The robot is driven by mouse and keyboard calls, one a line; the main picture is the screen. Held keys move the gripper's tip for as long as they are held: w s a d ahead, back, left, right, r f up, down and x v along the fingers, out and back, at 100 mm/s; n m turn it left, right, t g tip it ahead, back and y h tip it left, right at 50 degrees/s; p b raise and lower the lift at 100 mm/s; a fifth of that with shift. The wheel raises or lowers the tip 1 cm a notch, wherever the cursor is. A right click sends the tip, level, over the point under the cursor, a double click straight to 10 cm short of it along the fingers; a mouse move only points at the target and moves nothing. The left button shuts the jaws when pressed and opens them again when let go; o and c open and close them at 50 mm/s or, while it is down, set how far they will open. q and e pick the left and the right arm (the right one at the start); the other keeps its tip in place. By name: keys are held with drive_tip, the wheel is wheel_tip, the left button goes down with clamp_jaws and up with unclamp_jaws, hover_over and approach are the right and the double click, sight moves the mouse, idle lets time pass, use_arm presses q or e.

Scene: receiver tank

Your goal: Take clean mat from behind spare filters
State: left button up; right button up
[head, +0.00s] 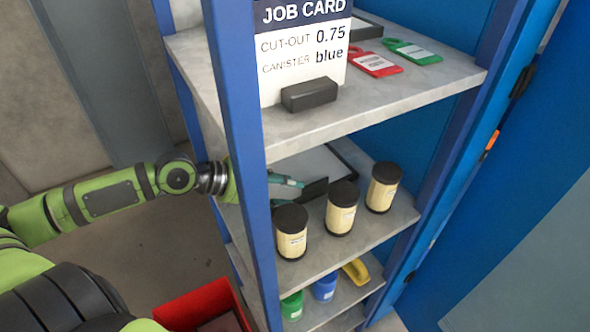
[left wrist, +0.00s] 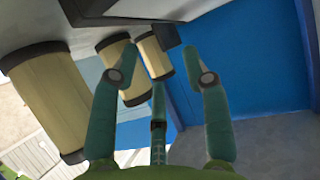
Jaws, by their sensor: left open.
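Three cream spare filters with dark caps stand in a row on the middle shelf: a near one (head: 291,243), a middle one (head: 341,215) and a far one (head: 383,192). Behind them lies a flat pale sheet with a dark edge (head: 312,163), perhaps the clean mat; the filters and the post partly hide it. My left gripper (head: 292,182) reaches in past the blue post, behind the filters. In the left wrist view its teal fingers (left wrist: 160,52) are open and apart, with the filters (left wrist: 45,95) on the left. My right gripper is not in view.
The blue front post (head: 236,100) crosses before my left wrist. The upper shelf (head: 425,85) holds a job card (head: 302,55), a red tag (head: 375,64) and a green tag (head: 413,51). The lower shelf holds green, blue and yellow items (head: 325,288). A red bin (head: 200,306) stands below.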

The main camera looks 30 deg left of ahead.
sight(302, 190)
use_arm(q)
drive_tip(key=shift+p+x, duration=0.3)
drive_tip(key=shift+x, duration=1.25)
drive_tip(key=shift+w+d+f, duration=0.3)
drive_tip(key=shift+w+f, duration=0.15)
drive_tip(key=shift+w, duration=0.1)
clamp_jaws()
drive_tip(key=shift+r, duration=0.1)
